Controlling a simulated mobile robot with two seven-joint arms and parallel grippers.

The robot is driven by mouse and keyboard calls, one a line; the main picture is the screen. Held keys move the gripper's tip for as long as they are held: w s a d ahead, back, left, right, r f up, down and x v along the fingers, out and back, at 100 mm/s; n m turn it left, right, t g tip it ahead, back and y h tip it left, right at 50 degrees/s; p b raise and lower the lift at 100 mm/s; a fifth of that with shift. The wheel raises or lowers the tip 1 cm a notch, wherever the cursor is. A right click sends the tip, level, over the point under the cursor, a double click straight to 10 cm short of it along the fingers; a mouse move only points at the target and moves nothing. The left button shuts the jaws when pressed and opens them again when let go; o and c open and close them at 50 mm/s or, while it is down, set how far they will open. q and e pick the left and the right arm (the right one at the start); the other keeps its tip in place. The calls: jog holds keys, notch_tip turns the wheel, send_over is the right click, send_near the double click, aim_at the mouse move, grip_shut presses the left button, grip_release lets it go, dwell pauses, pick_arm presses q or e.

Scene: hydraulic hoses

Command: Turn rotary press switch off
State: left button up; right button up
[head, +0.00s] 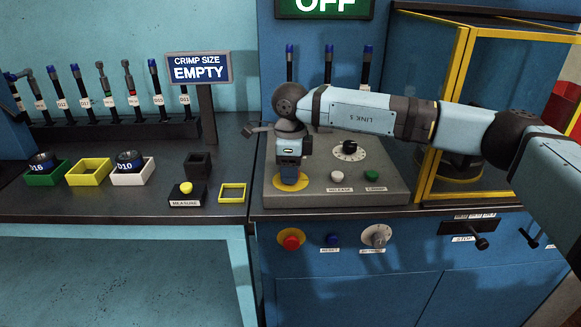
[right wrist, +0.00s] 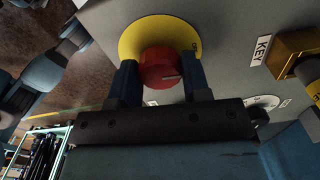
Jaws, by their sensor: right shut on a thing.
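The red rotary press switch (right wrist: 160,68) sits on a yellow disc (right wrist: 133,38) in the right wrist view. In the head view my right gripper (head: 291,178) points down onto the yellow disc (head: 283,188) at the left of the grey sloped panel (head: 290,200), hiding the red knob. A sign (head: 325,6) above reads OFF. My left gripper is not in view.
On the same panel are a white button (head: 337,175), a green button (head: 372,174) and a dial (head: 349,151). A red button (head: 291,239) is on the front below. A yellow-framed enclosure (head: 440,120) stands to the right. Trays and a measuring button (head: 186,188) lie left.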

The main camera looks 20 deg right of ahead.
jog(key=shift+n, duration=0.7)
jog(key=o, duration=0.9)
pick_arm(q)
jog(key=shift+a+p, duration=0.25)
jog(key=shift+p, duration=0.7)
pick_arm(e)
notch_tip(320, 180, up, 14)
jog(key=shift+f, duration=0.1)
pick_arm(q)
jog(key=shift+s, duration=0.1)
